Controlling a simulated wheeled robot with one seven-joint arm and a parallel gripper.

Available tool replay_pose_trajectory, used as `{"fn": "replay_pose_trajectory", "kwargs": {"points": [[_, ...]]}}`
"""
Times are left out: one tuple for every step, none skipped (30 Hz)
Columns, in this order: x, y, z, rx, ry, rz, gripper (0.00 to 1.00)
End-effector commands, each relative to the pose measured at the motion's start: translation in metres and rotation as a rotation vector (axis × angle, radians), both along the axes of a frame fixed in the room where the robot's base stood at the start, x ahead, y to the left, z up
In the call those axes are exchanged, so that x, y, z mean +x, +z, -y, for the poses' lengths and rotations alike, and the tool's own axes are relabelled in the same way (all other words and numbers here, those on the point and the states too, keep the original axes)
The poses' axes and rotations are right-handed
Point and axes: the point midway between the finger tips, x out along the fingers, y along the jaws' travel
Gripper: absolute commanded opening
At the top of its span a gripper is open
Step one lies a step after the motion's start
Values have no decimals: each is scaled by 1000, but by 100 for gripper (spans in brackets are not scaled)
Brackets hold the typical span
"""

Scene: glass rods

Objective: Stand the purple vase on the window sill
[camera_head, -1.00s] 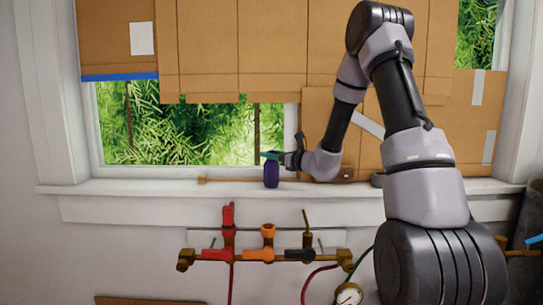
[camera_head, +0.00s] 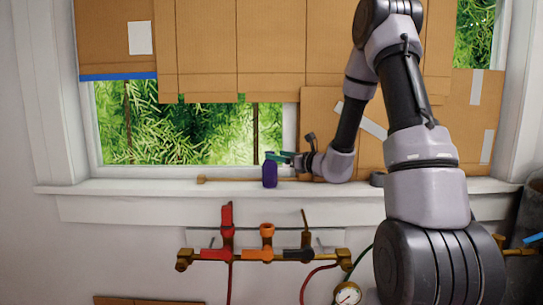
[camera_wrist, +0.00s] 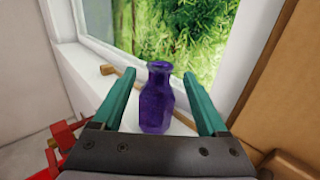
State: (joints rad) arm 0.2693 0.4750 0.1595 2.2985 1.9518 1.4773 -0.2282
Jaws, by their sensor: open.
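The purple vase (camera_head: 270,174) stands upright on the white window sill (camera_head: 130,187), in front of the window glass. In the wrist view the vase (camera_wrist: 156,100) is between the two green fingers of my gripper (camera_wrist: 158,88), with a gap on each side. My gripper (camera_head: 276,157) reaches in from the right at the height of the vase's upper part. Its fingers are open and do not appear to touch the vase.
A wooden stick (camera_head: 230,180) lies on the sill behind the vase. Cardboard sheets (camera_head: 270,50) cover much of the window. Red and orange valves (camera_head: 245,250) with hoses are on the wall below the sill. A dark roll (camera_head: 377,180) sits on the sill at right.

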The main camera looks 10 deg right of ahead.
Motion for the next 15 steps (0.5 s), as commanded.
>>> {"fn": "replay_pose_trajectory", "kwargs": {"points": [[-10,0,7,0,-3,-1,76],[-15,0,11,0,-3,-1,76],[-23,0,16,2,-3,-1,76],[-28,0,19,0,-3,-1,76],[-32,0,23,0,-3,-1,76],[-38,0,26,0,-2,-1,76],[-42,0,29,-1,-2,-1,76],[-46,0,31,1,-2,-1,76],[-51,0,34,1,-1,-1,76],[-53,0,36,1,-2,-1,76],[-55,0,38,0,-2,0,76],[-58,0,39,0,0,0,76],[-60,1,39,-1,3,1,76],[-62,2,38,-5,10,3,76],[-66,6,34,-18,30,9,76]]}}
